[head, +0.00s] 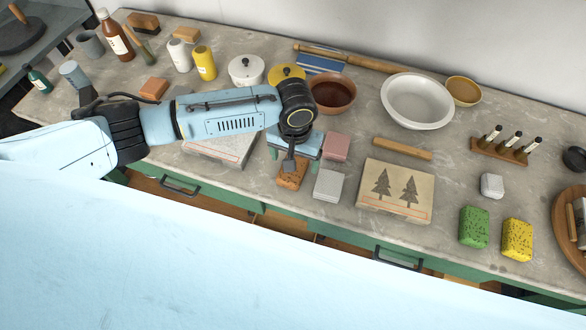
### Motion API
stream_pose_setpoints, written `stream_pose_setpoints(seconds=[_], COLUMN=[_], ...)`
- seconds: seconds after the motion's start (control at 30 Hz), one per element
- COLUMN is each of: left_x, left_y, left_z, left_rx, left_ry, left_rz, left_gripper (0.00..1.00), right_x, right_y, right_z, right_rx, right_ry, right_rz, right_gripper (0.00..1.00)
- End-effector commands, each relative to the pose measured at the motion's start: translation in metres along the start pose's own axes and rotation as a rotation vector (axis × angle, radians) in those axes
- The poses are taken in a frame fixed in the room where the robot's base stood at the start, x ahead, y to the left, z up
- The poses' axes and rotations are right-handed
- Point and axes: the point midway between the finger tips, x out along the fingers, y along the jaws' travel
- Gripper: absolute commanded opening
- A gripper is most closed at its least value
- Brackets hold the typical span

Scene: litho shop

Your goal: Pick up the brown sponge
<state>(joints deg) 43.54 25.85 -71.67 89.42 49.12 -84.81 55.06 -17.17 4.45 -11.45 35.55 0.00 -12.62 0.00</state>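The brown sponge (291,181), an orange-brown speckled block, lies near the front edge of the worktop in the head view. My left arm reaches in from the left, and its gripper (289,165) points down over the sponge. A dark finger overlaps the sponge's upper face and hides part of it. I cannot tell whether the fingers grip the sponge or only stand over it. The sponge seems to be at worktop level. My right gripper is not in view.
A grey block (328,185) and a pink block (336,147) stand close to the sponge's right. Further right are a slab with two trees (396,190), a green sponge (474,227) and a yellow sponge (517,240). Bowls (417,100) and pots stand behind.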

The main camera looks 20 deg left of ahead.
Motion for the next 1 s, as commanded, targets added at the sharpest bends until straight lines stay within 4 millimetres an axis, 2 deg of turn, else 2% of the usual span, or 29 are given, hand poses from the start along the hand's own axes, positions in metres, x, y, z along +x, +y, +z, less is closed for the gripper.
stream_pose_setpoints(seconds=[0.2,0.3,0.57,0.67,0.93,1.0], left_x=[0.034,0.043,0.046,0.046,0.046,0.046], left_y=[-0.004,-0.004,-0.004,-0.004,-0.004,-0.004], left_z=[0.001,0.001,0.001,0.001,0.001,0.001], left_rx=[-0.001,0.0,0.001,0.001,0.0,0.0], left_ry=[-0.003,-0.002,-0.001,-0.001,-0.001,0.0], left_rz=[-0.002,-0.001,0.0,0.0,0.0,0.0], left_gripper=[0.82,0.82,0.82,0.71,0.36,0.34], right_x=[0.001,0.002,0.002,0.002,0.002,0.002], right_y=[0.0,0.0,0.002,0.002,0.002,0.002], right_z=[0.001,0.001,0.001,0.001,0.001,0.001], right_rx=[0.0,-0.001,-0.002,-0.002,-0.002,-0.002], right_ry=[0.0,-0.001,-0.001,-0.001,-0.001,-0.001], right_rz=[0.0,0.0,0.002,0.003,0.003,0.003], right_gripper=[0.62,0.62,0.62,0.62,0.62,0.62])
